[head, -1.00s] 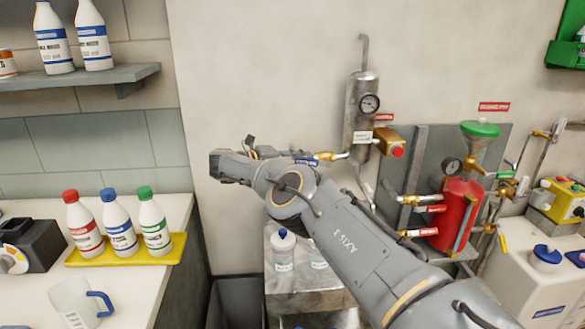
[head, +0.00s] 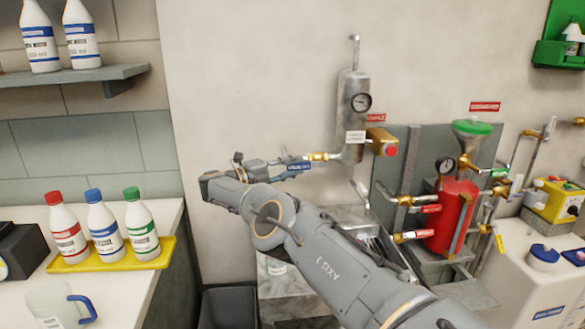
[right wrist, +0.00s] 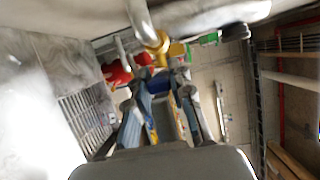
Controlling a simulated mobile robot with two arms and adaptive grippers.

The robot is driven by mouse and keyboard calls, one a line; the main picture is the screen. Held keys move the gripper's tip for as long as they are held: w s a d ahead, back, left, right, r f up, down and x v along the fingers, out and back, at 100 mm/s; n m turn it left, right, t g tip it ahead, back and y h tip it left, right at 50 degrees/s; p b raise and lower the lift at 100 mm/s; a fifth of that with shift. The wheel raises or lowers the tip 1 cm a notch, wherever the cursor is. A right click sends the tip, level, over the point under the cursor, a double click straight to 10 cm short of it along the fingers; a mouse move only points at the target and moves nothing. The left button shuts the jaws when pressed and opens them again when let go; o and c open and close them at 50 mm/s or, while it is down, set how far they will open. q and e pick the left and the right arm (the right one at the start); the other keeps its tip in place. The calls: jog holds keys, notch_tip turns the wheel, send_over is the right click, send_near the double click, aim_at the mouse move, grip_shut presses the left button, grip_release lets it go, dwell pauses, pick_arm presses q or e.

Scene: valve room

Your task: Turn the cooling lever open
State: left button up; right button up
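The cooling lever, a blue handle (head: 295,166), shows beside a brass valve (head: 318,156) on a pipe at the grey cylinder (head: 354,110) on the wall. My right gripper (head: 280,168) reaches in from the left, with its fingertips at the handle. In the right wrist view, my right gripper (right wrist: 165,85) looks open, with the blue handle (right wrist: 158,82) at or between its fingertips. I cannot tell whether a finger touches it. The brass valve (right wrist: 155,42) is just ahead. The left gripper is not in view.
A red tank (head: 453,215) with brass valves stands to the right against a grey panel. A yellow control box (head: 558,200) is farther right. Several bottles stand on the left counter, on a yellow tray (head: 110,258). Bare wall lies left of the cylinder.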

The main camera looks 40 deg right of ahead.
jog(key=o, duration=0.4)
jog(key=shift+f, duration=0.1)
jog(key=shift+w, duration=0.1)
notch_tip(320, 180, up, 10)
jog(key=shift+r, duration=0.1)
jog(key=shift+r, duration=0.1)
jog(key=shift+s+a+r+p, duration=0.25)
jog(key=shift+a+r+p, duration=1.2)
jog(key=shift+r, duration=0.7)
jog(key=shift+s+a+r+p, duration=0.25)
jog(key=shift+a+r+p, duration=1.2)
jog(key=shift+r, duration=0.7)
jog(key=shift+s+a+r+p, duration=0.25)
jog(key=shift+a+r+p, duration=1.15)
jog(key=shift+r, duration=0.75)
